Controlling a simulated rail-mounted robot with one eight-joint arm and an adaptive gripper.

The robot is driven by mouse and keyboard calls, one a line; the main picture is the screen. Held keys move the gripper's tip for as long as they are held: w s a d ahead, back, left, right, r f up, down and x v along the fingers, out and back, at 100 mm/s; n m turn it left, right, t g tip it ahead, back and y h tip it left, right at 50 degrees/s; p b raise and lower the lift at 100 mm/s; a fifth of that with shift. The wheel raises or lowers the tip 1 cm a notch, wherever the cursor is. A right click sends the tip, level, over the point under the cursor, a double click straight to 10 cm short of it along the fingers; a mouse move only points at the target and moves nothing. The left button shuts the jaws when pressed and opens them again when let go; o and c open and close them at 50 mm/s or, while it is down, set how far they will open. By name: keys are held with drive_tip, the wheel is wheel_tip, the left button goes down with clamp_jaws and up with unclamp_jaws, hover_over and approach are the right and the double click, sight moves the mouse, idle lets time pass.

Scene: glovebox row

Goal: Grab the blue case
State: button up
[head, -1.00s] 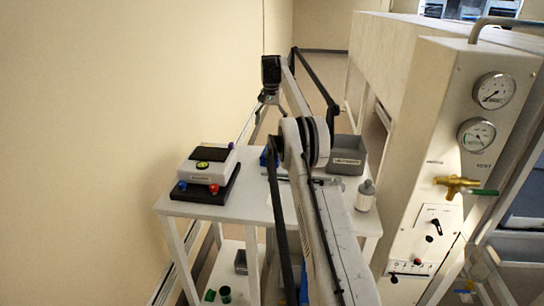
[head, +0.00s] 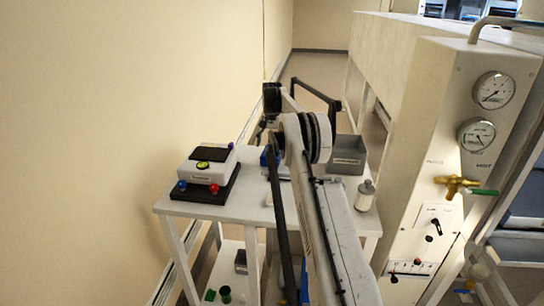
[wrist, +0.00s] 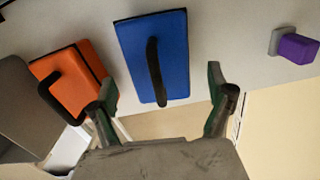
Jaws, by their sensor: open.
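In the wrist view the blue case (wrist: 170,45) lies on a white table, with a dark handle (wrist: 155,72) across its lower face. My gripper (wrist: 160,82) is open and empty. Its two green-lined fingers point toward the case, one on either side of its lower end, and I cannot tell how far above the table they are. In the head view a small blue part (head: 264,158) shows beside my arm on the table, mostly hidden by the arm. My gripper's fingers cannot be made out there.
An orange case (wrist: 75,85) with a dark handle lies left of the blue one, close to a grey bin (wrist: 18,100). A purple object (wrist: 296,48) is at the right. The head view shows a device on a black base (head: 205,175), a white bottle (head: 365,195) and the glovebox panel (head: 440,150).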

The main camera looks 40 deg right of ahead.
sight(272, 152)
drive_tip(key=f, duration=0.3)
drive_tip(key=shift+s+a, duration=0.25)
drive_tip(key=shift+s, duration=0.05)
drive_tip(key=shift+f, duration=0.5)
drive_tip(key=c, duration=1.7)
drive_tip(key=shift+r, duration=0.2)
drive_tip(key=shift+r, duration=0.35)
wheel_tip(272, 152, up, 3)
drive_tip(key=shift+s+a+r, duration=0.1)
drive_tip(key=shift+r, duration=0.05)
drive_tip(key=s+a+r, duration=0.2)
drive_tip(key=a, duration=0.1)
drive_tip(key=s+a+r+b, duration=0.1)
drive_tip(key=s+a+r, duration=0.1)
drive_tip(key=s, duration=0.1)
drive_tip(key=s+a+r, duration=0.2)
drive_tip(key=a, duration=0.1)
drive_tip(key=shift+s+a+r+b, duration=0.15)
drive_tip(key=shift+a+r+b, duration=0.15)
drive_tip(key=shift+a+r, duration=0.05)
